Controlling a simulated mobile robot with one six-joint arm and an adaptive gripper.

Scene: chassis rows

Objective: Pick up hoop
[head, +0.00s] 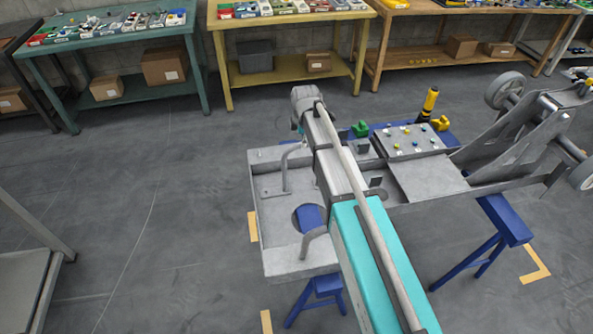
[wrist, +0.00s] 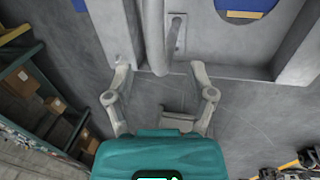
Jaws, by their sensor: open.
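The hoop (head: 288,164) is a bent grey tube standing on the grey chassis (head: 284,262). In the head view my arm covers its middle, and both lower ends show left of the arm. In the wrist view the hoop (wrist: 154,38) comes down from the top edge, and its near, rounded part reaches between my fingertips. My gripper (wrist: 160,74) is open, with one finger on each side of the tube and a gap on both sides. Whether the tube lies at fingertip depth is hard to tell. In the head view my fingers are hidden.
Blue trestles (head: 505,220) carry the chassis. A panel with coloured knobs (head: 408,141) and a yellow-black post (head: 429,103) are right of my arm. A wheeled grey frame (head: 520,135) stands farther right. Workbenches (head: 105,40) line the wall.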

